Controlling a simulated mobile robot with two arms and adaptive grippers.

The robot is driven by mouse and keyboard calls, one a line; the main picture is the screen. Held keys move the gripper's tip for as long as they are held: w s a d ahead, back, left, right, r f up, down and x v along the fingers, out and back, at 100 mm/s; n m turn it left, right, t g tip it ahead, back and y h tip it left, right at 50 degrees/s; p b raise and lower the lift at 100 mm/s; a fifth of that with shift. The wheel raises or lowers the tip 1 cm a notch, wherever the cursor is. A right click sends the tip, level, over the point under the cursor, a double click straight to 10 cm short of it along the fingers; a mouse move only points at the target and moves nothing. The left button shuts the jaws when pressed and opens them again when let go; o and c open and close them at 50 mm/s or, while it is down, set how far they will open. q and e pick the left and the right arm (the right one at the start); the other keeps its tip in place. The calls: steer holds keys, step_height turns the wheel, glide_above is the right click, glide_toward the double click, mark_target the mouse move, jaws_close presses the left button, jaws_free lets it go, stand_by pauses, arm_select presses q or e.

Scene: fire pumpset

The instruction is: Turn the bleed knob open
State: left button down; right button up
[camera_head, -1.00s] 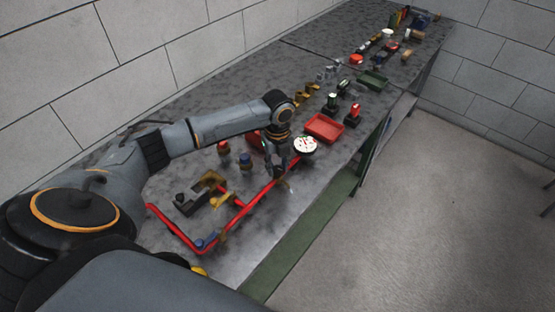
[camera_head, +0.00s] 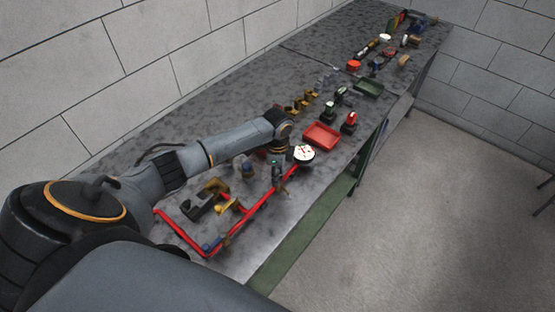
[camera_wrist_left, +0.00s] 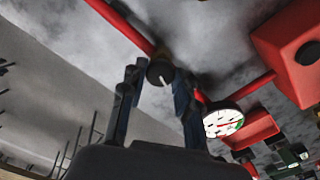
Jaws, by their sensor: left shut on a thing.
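The bleed knob (camera_wrist_left: 160,72) is a small dark round knob with a pale line on its face, on a brass-coloured fitting at the red pipe in the left wrist view. My left gripper (camera_wrist_left: 157,76) has its two fingers on either side of the knob and is shut on it. In the head view my left gripper (camera_head: 278,177) is over the red pipe (camera_head: 251,209), beside the white gauge (camera_head: 303,154). There the knob is too small and covered to make out. My right gripper is not in view.
A red tray (camera_head: 321,136) lies beyond the gauge, with small fittings and a green tray (camera_head: 369,88) further along the bench. A black-and-yellow part (camera_head: 204,197) lies left of the pipe. The bench's front edge runs along the right, above open floor.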

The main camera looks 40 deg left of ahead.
arm_select(q)
steer(key=n, duration=0.5)
steer(key=shift+n, duration=2.2)
steer(key=c, duration=1)
jaws_free()
step_height(320, 180, up, 12)
